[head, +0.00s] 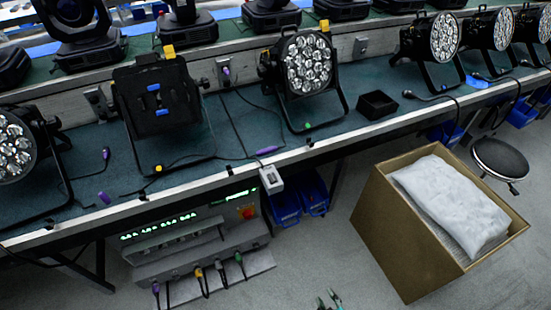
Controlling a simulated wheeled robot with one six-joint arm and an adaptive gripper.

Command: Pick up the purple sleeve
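A short purple sleeve (104,197) lies loose near the front edge of the workbench at the left. A longer purple piece (267,150) lies at the front edge near the middle, in line with a black cable. Which of the two is the named sleeve is not certain. What look like the two fingertips of my gripper (328,299) show at the bottom edge, low in front of the bench and well apart from both purple pieces. The tips are parted with nothing visible between them. The rest of the gripper is out of frame.
Par cans (306,65) and a black fixture (158,100) stand on the bench (235,125) with loose cables. A small black tray (377,104) is right of middle. Below are a control unit (190,235), blue bins (286,207), a cardboard box (400,235) and a stool (499,158).

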